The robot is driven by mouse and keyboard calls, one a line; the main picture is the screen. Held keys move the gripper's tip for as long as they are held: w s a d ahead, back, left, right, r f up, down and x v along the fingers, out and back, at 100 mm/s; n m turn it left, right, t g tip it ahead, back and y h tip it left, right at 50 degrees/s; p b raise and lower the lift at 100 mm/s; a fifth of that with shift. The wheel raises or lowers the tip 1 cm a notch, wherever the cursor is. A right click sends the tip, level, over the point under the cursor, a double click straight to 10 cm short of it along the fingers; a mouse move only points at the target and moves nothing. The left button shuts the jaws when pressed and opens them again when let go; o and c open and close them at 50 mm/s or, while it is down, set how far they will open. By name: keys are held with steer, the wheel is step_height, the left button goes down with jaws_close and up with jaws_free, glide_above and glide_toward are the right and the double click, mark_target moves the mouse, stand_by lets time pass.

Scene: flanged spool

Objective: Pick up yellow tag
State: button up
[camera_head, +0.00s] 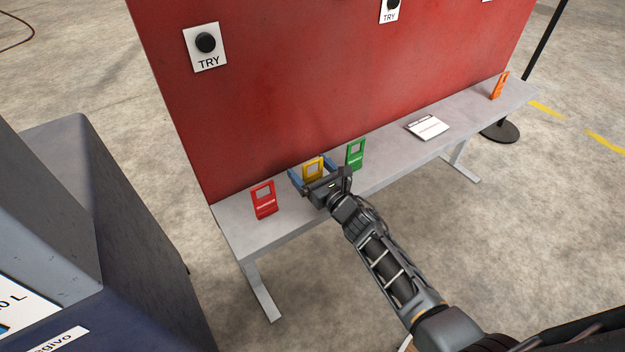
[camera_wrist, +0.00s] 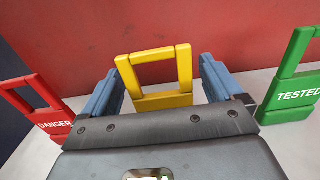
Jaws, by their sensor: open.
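The yellow tag (camera_head: 313,168) stands upright on the grey bench, in front of the red panel. It has a rectangular window in its upper part. In the wrist view the yellow tag (camera_wrist: 160,98) is centred between the two blue fingers. My gripper (camera_head: 312,172) is open, with one finger on each side of the tag. In the wrist view my gripper (camera_wrist: 160,85) shows gaps between each finger and the tag. The tag's lower part is hidden behind the gripper body.
A red tag (camera_head: 264,201) marked DANGER stands to the left, and a green tag (camera_head: 355,155) marked TESTED to the right. A white pad (camera_head: 428,127) and an orange tag (camera_head: 499,86) are further right on the bench (camera_head: 385,165). The red panel (camera_head: 270,90) rises behind.

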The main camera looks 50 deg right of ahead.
steer(key=shift+w+d, duration=0.15)
steer(key=shift+w, duration=0.35)
steer(key=c, duration=1)
